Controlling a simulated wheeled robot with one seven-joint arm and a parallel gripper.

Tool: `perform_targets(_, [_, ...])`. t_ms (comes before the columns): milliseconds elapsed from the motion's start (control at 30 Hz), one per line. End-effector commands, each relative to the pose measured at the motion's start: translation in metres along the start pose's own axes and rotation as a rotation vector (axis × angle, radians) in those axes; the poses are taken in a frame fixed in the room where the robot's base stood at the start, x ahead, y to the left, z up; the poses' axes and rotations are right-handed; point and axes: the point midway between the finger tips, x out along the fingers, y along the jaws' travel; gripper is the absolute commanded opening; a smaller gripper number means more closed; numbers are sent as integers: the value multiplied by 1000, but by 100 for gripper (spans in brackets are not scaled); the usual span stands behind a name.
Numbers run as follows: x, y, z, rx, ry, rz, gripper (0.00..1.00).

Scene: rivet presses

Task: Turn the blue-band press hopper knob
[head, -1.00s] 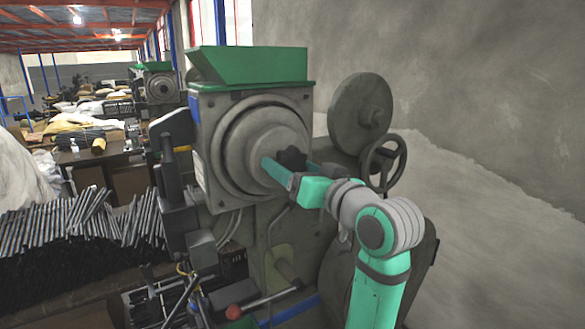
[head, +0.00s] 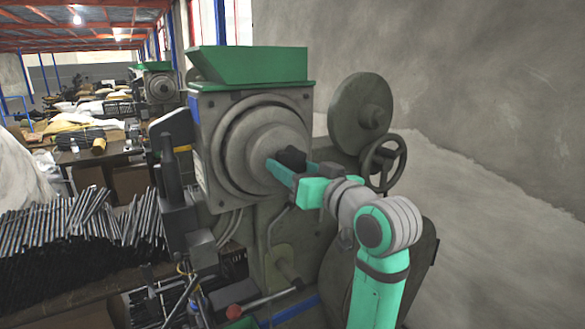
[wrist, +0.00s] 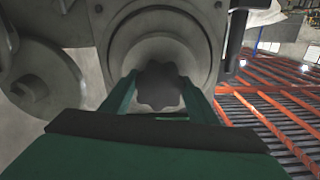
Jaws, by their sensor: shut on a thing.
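The hopper knob (head: 291,157) is a dark lobed knob at the centre of the round stepped hub (head: 255,135) on the press's front. It shows face-on in the wrist view (wrist: 159,86). My gripper (head: 282,165) is at the knob with its teal fingers on either side, shut on it. In the wrist view the fingers (wrist: 159,95) flank the knob left and right. The press has a green hopper (head: 250,66) on top.
A handwheel (head: 383,162) and a large round disc (head: 360,107) stand right of the hub, close to my arm. A lever with a red ball (head: 234,312) is below. Metal rods (head: 80,240) are piled at left. Another press (head: 158,85) stands behind.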

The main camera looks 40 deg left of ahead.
Motion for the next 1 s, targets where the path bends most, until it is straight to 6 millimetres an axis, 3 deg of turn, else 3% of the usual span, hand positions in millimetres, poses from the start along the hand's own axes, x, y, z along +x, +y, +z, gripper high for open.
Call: perform_targets(1000, [-1, 3, -2, -923, -1, 1, 32])
